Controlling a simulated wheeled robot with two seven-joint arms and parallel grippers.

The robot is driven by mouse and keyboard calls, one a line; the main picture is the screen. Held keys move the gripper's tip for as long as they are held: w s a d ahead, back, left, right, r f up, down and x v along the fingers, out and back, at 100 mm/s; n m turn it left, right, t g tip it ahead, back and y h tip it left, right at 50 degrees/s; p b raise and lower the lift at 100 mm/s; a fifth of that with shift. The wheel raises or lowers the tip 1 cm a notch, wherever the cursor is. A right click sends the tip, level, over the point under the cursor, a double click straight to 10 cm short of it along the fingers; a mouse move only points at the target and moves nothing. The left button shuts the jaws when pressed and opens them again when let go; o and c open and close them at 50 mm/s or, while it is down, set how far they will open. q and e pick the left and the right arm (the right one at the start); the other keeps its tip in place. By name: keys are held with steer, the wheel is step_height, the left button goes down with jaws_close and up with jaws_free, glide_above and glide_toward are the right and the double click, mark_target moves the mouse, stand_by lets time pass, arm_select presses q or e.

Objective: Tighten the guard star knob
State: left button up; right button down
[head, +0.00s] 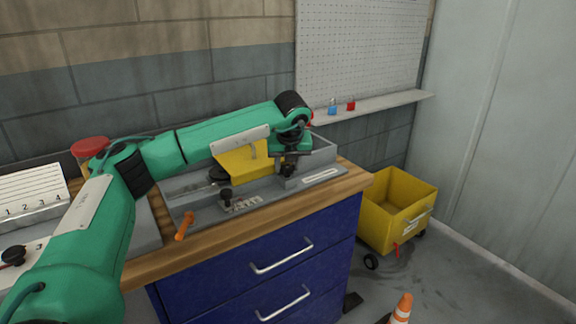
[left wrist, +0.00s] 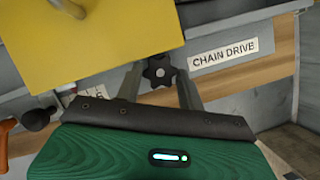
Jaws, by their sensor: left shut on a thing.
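The guard star knob (left wrist: 160,71) is black with several lobes. It sits on the front of the grey machine, below the edge of the yellow guard (left wrist: 95,35). My left gripper (left wrist: 159,78) has one finger on each side of the knob and is shut on it. In the head view the left gripper (head: 289,165) is at the right end of the yellow guard (head: 240,162), and the knob is a small dark shape there, partly covered. My right gripper is not in view.
A CHAIN DRIVE label (left wrist: 223,53) is right of the knob. A black ball knob (head: 226,193) and an orange handle (head: 185,224) stick out at the front left. A yellow cart (head: 392,226) and a cone (head: 402,308) stand on the floor at right.

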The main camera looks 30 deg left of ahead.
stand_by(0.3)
arm_select(q)
steer(key=o, duration=1)
steer(key=shift+d, duration=0.1)
steer(key=shift+c, duration=0.2)
steer(key=shift+r, duration=0.1)
